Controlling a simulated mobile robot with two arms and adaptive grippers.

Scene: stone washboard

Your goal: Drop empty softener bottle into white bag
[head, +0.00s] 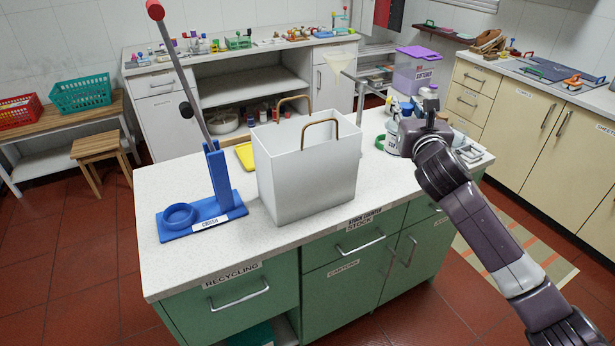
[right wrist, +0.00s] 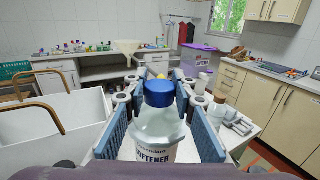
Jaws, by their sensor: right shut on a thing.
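The white bag (head: 305,180) stands upright and open-topped on the counter, with two brown loop handles. Its rim and handles also show at the left of the right wrist view (right wrist: 62,135). The softener bottle (right wrist: 158,135) is pale and translucent with a blue cap and a softener label. My right gripper (head: 408,130) is shut on it, with a blue-padded finger on each side. In the head view the bottle (head: 391,146) is partly hidden by the gripper, to the right of the bag. I cannot tell whether its base touches the counter. My left gripper is out of view.
A blue crusher (head: 215,190) with a long raised lever stands left of the bag. A white funnel (head: 341,62) on a stand and a purple-lidded softener tub (head: 417,72) are behind the gripper. Counter (head: 200,253) is clear in front of the bag.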

